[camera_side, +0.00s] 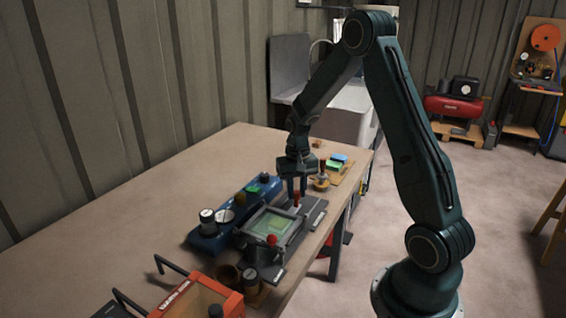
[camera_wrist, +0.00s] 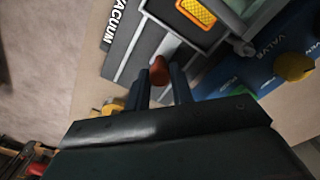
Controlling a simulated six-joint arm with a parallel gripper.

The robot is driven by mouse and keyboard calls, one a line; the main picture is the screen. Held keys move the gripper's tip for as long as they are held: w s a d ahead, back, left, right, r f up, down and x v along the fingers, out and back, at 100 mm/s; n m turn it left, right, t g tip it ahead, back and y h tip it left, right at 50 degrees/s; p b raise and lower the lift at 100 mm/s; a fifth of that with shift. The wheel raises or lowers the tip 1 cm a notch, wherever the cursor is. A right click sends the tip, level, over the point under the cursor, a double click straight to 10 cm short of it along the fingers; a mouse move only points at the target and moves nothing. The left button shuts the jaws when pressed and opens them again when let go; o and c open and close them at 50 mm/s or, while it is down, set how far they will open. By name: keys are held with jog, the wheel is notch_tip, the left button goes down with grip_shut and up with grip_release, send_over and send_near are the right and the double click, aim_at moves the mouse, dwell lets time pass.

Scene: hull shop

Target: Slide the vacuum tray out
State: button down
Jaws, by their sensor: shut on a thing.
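The vacuum unit is a dark grey plate (camera_side: 316,211) lettered "VACUUM" (camera_wrist: 118,25), bearing a grey-framed tray with a green interior (camera_side: 272,224). A red knob (camera_side: 297,198) stands at its far end, and a second red knob (camera_side: 272,240) at its near end. My gripper (camera_side: 297,187) points down at the far end, its fingers on both sides of the far knob. In the wrist view the knob (camera_wrist: 158,70) shows between the two fingers (camera_wrist: 163,88), shut on it. The fingers hide part of the knob. I cannot tell whether the tray has slid.
A blue valve block (camera_side: 208,238) with gauges stands left of the unit. A red-orange box (camera_side: 192,298) with black handles sits at the near end. Small colored items lie on a wooden board (camera_side: 345,178) beyond my gripper. The bench (camera_side: 165,205) is clear at left.

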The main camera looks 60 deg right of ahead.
jog(key=d, duration=0.8)
jog(key=c, duration=1.2)
grip_release()
jog(key=shift+r, duration=0.1)
notch_tip(320, 180, up, 14)
jog(key=shift+a, duration=0.1)
